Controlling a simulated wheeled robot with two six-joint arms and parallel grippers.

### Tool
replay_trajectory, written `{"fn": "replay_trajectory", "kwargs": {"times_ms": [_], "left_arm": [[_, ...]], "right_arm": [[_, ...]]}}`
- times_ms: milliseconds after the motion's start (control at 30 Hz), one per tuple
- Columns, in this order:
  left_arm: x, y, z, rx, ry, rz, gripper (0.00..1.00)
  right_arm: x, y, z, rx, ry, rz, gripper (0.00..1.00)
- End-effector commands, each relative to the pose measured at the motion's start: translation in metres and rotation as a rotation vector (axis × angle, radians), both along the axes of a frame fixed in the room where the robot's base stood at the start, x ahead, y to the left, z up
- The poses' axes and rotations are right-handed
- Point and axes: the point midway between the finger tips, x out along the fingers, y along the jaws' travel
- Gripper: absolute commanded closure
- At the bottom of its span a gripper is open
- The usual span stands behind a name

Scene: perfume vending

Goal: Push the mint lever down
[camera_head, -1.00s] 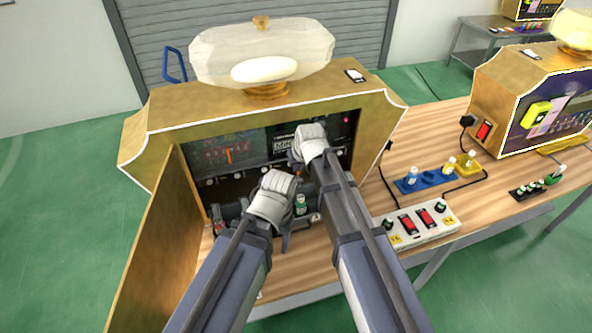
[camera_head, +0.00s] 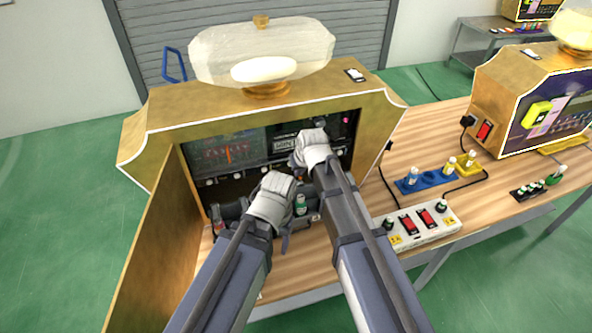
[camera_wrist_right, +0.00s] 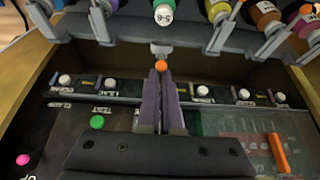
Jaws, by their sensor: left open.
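The mint lever cannot be told by its label; a lever with an orange knob (camera_wrist_right: 161,67) sits right at my right fingertips in the right wrist view. Several white-knobbed levers (camera_wrist_right: 110,84) stand in the same row, with small labels too blurred to read. My right gripper (camera_wrist_right: 160,75) has its two fingers close together, pointing at the orange knob; I cannot tell whether they touch it. In the head view the right gripper (camera_head: 296,163) is inside the machine front, its tips partly hidden. My left gripper (camera_head: 285,238) is open, lower, beside a green bottle (camera_head: 300,205).
The gold machine (camera_head: 250,110) surrounds both hands, with its side panel (camera_head: 155,250) at left. Several bottles (camera_wrist_right: 163,14) stand in a dark rack (camera_wrist_right: 130,32) close to the levers. A power strip (camera_head: 420,225) and blue tray (camera_head: 425,180) are on the table at right.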

Motion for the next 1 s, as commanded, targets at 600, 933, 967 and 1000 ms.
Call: {"fn": "replay_trajectory", "kwargs": {"times_ms": [600, 933, 967, 1000], "left_arm": [[0.000, 0.000, -0.007, 0.000, 0.000, 0.000, 0.38], [0.000, 0.000, -0.016, 0.000, 0.000, 0.000, 0.38], [0.000, 0.000, -0.017, 0.000, 0.000, 0.000, 0.38], [0.000, 0.000, -0.018, 0.000, 0.000, 0.000, 0.38]], "right_arm": [[-0.013, -0.004, -0.007, 0.000, 0.000, 0.000, 1.00], [-0.021, -0.007, -0.016, 0.000, 0.000, 0.000, 1.00], [-0.022, -0.007, -0.017, 0.000, 0.000, 0.000, 1.00], [-0.024, -0.008, -0.018, 0.000, 0.000, 0.000, 1.00]]}}
